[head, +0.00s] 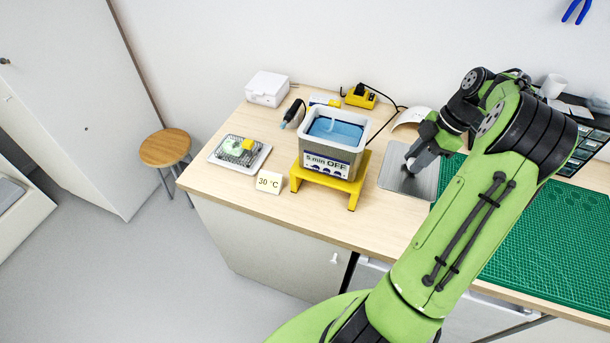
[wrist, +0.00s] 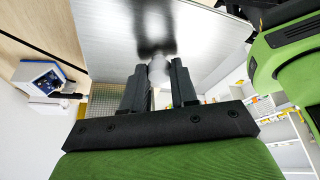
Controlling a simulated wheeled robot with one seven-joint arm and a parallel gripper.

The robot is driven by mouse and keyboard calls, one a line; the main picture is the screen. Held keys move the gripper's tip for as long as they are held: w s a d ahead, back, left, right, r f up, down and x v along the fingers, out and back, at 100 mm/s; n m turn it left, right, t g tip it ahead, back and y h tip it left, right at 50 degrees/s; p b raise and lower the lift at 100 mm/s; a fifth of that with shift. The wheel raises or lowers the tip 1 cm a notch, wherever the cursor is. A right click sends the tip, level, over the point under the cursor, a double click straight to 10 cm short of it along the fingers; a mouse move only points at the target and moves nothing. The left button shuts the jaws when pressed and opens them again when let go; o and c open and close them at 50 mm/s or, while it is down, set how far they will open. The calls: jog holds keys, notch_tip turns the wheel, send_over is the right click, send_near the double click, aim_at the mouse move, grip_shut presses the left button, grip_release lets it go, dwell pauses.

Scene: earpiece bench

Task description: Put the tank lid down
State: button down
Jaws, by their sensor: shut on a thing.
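The tank lid (head: 395,181) is a flat grey metal plate just right of the tank, at or very close to the bench top; I cannot tell whether it touches. My gripper (head: 409,164) is above it, pointing down. In the wrist view the lid (wrist: 110,35) fills the upper middle, and my gripper (wrist: 159,70) has its two dark fingers shut on the pale round knob (wrist: 158,72) of the lid. The grey tank (head: 325,155) stands open on a yellow stand (head: 352,187), with blue liquid inside. My fingers hide the knob in the head view.
A green cutting mat (head: 545,245) lies right of the lid. A white curved piece (head: 410,116) and a yellow device (head: 361,96) with a black cable are behind. Left of the tank are a tray (head: 219,161) and a 30 °C card (head: 269,183).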

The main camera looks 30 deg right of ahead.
notch_tip(320, 180, down, 8)
jog(key=b, duration=0.7)
jog(key=shift+s, duration=0.2)
notch_tip(320, 180, down, 10)
jog(key=shift+f+b, duration=0.1)
jog(key=shift+b, duration=1.15)
jog(key=c, duration=0.9)
grip_release()
